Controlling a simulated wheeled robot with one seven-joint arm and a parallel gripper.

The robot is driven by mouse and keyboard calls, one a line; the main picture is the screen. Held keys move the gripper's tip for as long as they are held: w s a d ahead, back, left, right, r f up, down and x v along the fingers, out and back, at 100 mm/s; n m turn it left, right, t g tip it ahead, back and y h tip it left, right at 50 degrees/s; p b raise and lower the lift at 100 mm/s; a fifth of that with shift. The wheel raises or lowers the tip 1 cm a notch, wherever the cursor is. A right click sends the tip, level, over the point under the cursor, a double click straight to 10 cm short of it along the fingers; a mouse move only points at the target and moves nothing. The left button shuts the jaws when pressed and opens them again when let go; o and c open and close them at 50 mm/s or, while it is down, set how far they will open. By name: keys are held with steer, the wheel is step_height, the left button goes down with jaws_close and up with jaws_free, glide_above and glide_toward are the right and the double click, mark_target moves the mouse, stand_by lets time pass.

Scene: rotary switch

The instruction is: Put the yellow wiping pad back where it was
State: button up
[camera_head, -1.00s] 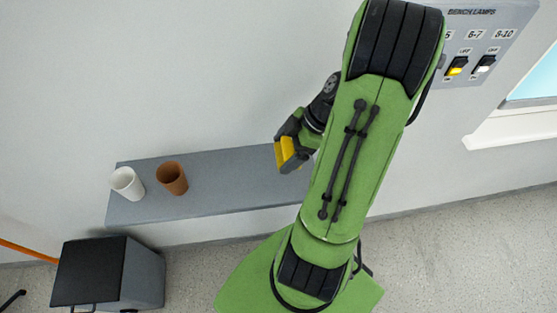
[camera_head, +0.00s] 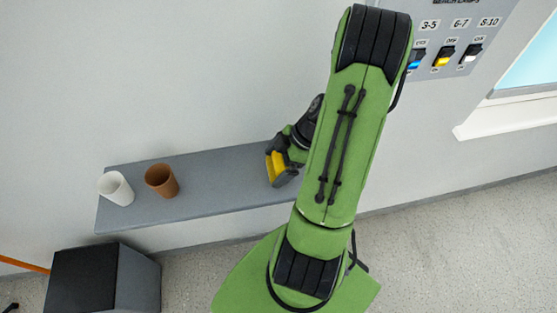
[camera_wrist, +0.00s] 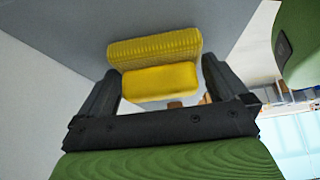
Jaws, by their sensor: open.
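The yellow wiping pad (camera_head: 275,168) is at the right part of the grey shelf (camera_head: 225,187), beside my arm. In the wrist view the pad (camera_wrist: 155,65) shows a ribbed yellow part and a smoother yellow block in front of it. My gripper (camera_head: 284,166) is at the pad, low over the shelf. In the wrist view my gripper (camera_wrist: 161,72) is open, with a finger on each side of the smoother block and small gaps visible. The pad seems to rest on the shelf, but its underside is hidden.
A white cup (camera_head: 116,188) and a brown cup (camera_head: 161,180) stand on the shelf's left part. A dark box (camera_head: 100,278) is on the floor below. A switch panel (camera_head: 455,40) is on the wall at upper right. Shelf between brown cup and pad is clear.

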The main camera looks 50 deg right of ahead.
steer(key=p+v, duration=0.2)
steer(key=v, duration=1)
step_height(320, 180, up, 4)
steer(key=m+g+h, duration=0.1)
steer(key=m+h, duration=0.1)
glide_above(278, 162)
steer(key=a+r+m+h, duration=0.25)
steer(key=a+r, duration=0.25)
steer(key=a, duration=0.4)
steer(key=s+a+r+m+t, duration=0.3)
steer(key=s+a+r+m, duration=0.1)
steer(key=s+a+m, duration=0.2)
steer(key=shift+s+a+r+m+h, duration=0.2)
steer(key=shift+a+m+h, duration=0.15)
steer(key=shift+a+h, duration=0.15)
